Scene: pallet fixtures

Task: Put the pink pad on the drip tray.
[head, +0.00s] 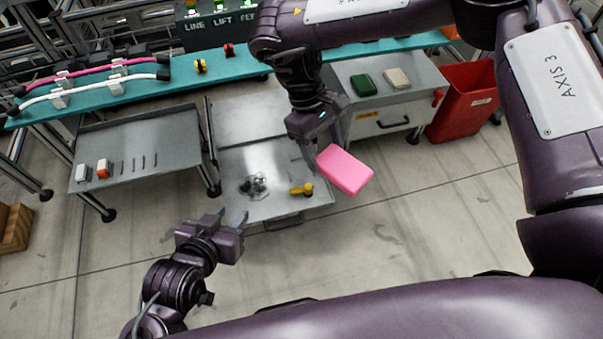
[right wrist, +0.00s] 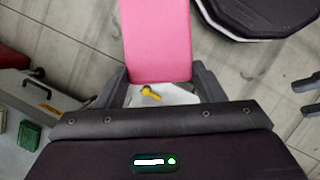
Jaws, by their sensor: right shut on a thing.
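The pink pad (head: 345,170) is a flat rounded block, held in the air just right of the middle metal tray. My right gripper (head: 318,152) is shut on one end of it. In the right wrist view, the pink pad (right wrist: 158,40) reaches away between the two fingers of the right gripper (right wrist: 160,76). The metal tray with a front handle (head: 235,208), seemingly the drip tray, carries a dark messy patch and a yellow part (head: 301,189). The gripper and pad hide part of its right side. My left gripper (head: 231,217) is open and empty, low at the front left.
A grey rimmed table (head: 140,140) with small blocks stands left. A grey drawer cabinet (head: 385,120) with a green pad (head: 363,85) and a cream pad (head: 397,79) stands right, beside a red bin (head: 463,102). A teal shelf (head: 130,95) runs behind. The front floor is clear.

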